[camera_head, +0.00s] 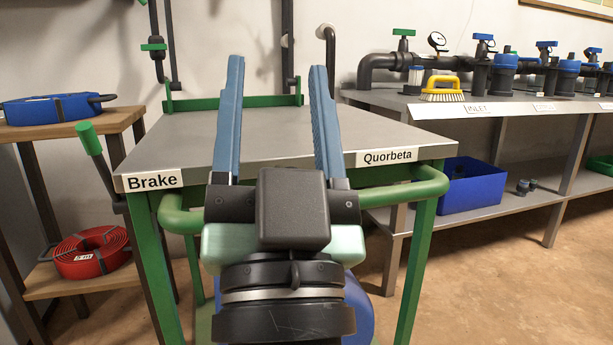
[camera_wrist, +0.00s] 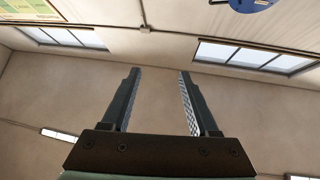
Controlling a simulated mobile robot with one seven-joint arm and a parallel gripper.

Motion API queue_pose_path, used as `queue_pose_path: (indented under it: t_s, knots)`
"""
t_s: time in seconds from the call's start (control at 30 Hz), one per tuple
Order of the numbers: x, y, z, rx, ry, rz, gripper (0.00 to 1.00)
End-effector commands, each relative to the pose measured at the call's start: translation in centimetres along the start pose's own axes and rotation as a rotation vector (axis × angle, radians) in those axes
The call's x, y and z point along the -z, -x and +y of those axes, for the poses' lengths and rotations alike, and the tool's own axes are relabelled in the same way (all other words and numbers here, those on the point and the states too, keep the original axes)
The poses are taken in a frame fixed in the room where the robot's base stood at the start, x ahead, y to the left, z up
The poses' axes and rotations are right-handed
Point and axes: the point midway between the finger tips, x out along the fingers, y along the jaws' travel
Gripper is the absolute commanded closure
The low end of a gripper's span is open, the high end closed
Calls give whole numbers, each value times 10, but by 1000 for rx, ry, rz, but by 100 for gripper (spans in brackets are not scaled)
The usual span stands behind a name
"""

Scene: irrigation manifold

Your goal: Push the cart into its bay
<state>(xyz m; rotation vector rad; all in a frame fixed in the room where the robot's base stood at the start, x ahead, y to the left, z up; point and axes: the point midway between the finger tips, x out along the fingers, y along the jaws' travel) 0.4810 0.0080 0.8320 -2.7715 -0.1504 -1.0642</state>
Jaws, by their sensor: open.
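The cart (camera_head: 270,130) has a grey top with a low green rail at its back, a green frame and a green push handle (camera_head: 420,188) along its front. Its front edge carries the labels "Brake" and "Quorbeta". A brake lever (camera_head: 89,137) with a green grip stands at its left side, tilted. My gripper (camera_head: 277,65) is open and empty, fingers pointing up and forward, in front of the cart top in the picture. It hides part of the handle and the front edge.
A wooden shelf (camera_head: 128,119) with blue and red hose coils stands close left of the cart. A metal bench (camera_head: 389,98) with valves, a yellow brush and a blue bin (camera_head: 470,187) stands at right. Pipes run down the wall behind. The floor at lower right is clear.

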Motion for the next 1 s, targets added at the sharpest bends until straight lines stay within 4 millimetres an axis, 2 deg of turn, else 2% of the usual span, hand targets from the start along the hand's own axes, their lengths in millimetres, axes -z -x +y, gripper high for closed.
queue_pose_path:
  t_s: [0.03,0.13,0.3,0.43,0.67,1.0]
  knots:
    - [2,-20,-2,0,-62,-35,39]
    - [-13,-32,-2,-4,-196,-81,39]
    - [-38,-42,2,-38,-424,-154,39]
    - [-55,-40,6,-87,-598,-203,39]
    - [-75,-21,17,-219,-893,-259,39]
    - [-84,33,36,-439,-1208,-264,39]
